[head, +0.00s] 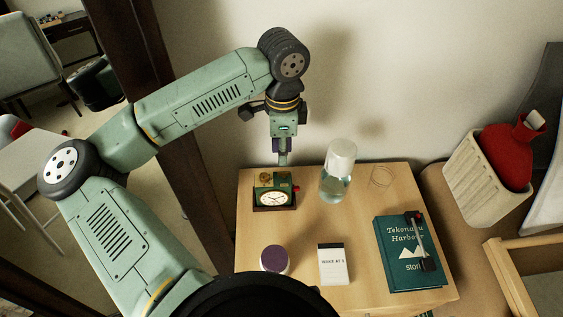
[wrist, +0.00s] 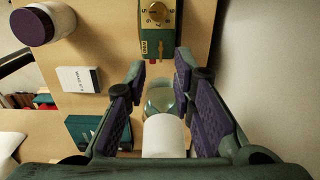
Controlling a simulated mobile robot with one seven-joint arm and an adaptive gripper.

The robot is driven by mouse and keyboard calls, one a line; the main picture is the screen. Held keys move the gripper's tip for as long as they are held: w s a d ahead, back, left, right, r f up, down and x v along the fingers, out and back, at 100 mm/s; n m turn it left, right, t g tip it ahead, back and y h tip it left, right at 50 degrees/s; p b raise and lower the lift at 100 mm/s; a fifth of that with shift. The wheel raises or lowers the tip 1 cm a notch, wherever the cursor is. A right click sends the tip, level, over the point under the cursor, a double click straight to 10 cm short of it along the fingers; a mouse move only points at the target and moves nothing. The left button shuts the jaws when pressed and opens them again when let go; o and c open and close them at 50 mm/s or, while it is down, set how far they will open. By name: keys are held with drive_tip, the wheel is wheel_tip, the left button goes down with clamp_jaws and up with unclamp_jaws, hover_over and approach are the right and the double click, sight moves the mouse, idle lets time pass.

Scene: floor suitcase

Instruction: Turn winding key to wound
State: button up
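The small green clock (head: 277,196) with a white face stands on the wooden table at the back left. A gold winding key (head: 265,178) shows on its top. In the wrist view the clock's gold plate (wrist: 145,28) carries printed numbers around the dark-centred key (wrist: 157,12) at the top edge, partly cut off. My gripper (head: 283,160) hangs above and just behind the clock, apart from it. In the wrist view my gripper (wrist: 159,70) has its purple-padded fingers spread, with nothing held. The key lies beyond the fingertips.
A clear bottle with a white cap (head: 342,150) stands right of the clock; it appears between the fingers in the wrist view. A purple-lidded jar (head: 274,259), white box (head: 334,265) and teal book (head: 391,271) lie forward. The wall is close behind.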

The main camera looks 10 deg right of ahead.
sight(283, 172)
wheel_tip(283, 172, down, 7)
drive_tip(key=shift+f+p, duration=0.1)
drive_tip(key=shift+p, duration=0.4)
drive_tip(key=shift+c, duration=0.4)
clamp_jaws()
